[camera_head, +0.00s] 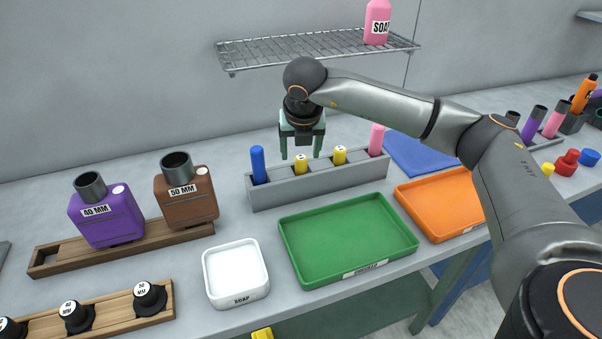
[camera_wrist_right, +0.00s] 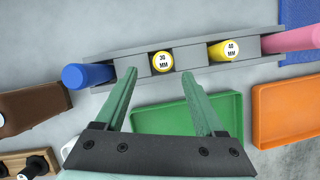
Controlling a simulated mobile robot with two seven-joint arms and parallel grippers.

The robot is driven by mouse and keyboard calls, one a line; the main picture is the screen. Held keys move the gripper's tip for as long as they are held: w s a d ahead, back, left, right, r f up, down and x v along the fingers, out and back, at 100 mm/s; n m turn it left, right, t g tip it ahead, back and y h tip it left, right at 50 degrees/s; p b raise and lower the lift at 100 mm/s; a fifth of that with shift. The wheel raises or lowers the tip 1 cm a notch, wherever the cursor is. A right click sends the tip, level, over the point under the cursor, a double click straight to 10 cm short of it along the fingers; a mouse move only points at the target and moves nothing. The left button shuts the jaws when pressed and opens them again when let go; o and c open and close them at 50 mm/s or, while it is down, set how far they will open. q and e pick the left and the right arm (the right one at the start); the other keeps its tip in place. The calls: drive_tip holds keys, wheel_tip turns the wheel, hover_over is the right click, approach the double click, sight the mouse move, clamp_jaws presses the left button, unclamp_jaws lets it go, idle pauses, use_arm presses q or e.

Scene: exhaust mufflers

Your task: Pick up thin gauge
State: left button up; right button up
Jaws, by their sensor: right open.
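A grey rack (camera_head: 318,186) on the bench holds a blue cylinder (camera_head: 258,165), two yellow-capped gauges and a pink cylinder (camera_head: 376,139), left to right. The left yellow gauge (camera_head: 301,164) reads 30 MM in the right wrist view (camera_wrist_right: 162,64). The other yellow gauge (camera_head: 340,155) reads 40 MM there (camera_wrist_right: 230,49). Only their tops show above the rack. My right gripper (camera_head: 301,154) is open and empty, pointing down over the rack. In the right wrist view its fingertips (camera_wrist_right: 159,74) lie on either side of the 30 MM gauge, with no visible contact. My left gripper is not in view.
A green tray (camera_head: 348,238), an orange tray (camera_head: 440,204) and a white soap dish (camera_head: 235,272) lie in front, all empty. Purple (camera_head: 105,214) and brown (camera_head: 187,200) mufflers stand on a wooden rack at left. A wire shelf (camera_head: 300,50) hangs behind.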

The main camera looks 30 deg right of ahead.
sight(301, 159)
drive_tip(key=x, duration=0.4)
drive_tip(key=shift+w+d+f+p, duration=0.1)
drive_tip(key=shift+d+f+p, duration=0.15)
drive_tip(key=shift+d+p, duration=0.05)
clamp_jaws()
idle(0.3)
